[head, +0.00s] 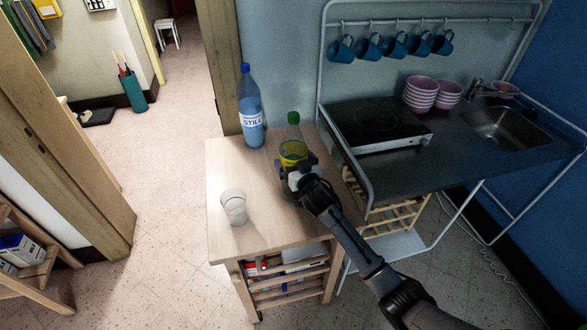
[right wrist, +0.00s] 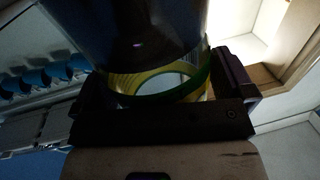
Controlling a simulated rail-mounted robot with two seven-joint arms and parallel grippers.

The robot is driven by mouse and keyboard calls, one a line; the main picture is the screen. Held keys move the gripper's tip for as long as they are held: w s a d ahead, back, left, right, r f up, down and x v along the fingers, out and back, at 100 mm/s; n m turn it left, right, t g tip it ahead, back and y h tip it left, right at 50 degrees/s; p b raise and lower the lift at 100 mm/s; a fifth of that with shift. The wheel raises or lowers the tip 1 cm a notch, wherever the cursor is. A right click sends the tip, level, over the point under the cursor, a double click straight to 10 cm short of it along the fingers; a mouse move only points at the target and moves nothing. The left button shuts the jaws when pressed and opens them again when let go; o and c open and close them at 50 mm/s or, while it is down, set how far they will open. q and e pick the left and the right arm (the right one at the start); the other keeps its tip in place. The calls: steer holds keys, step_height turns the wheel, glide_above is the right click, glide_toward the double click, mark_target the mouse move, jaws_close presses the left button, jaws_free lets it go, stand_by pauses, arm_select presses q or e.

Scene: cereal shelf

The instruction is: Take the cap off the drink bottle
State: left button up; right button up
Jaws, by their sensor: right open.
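A drink bottle (head: 292,152) with a yellow label and a green cap (head: 293,118) stands upright on the small wooden table (head: 226,170). The cap is on it. My right gripper (head: 296,172) is at the near side of this bottle, low on its body. In the right wrist view, the open fingers (right wrist: 165,95) lie on either side of the bottle's lower part (right wrist: 165,80); I cannot tell whether they touch it. My left gripper is not in view.
A tall blue bottle (head: 250,112) with a blue cap stands at the table's back left. A glass (head: 234,206) stands at the front left. A sink unit with a hob (head: 377,122), pink bowls (head: 421,94) and hanging blue mugs (head: 394,46) is at right.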

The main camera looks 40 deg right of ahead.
steer(key=c, duration=1.1)
steer(key=shift+r, duration=0.1)
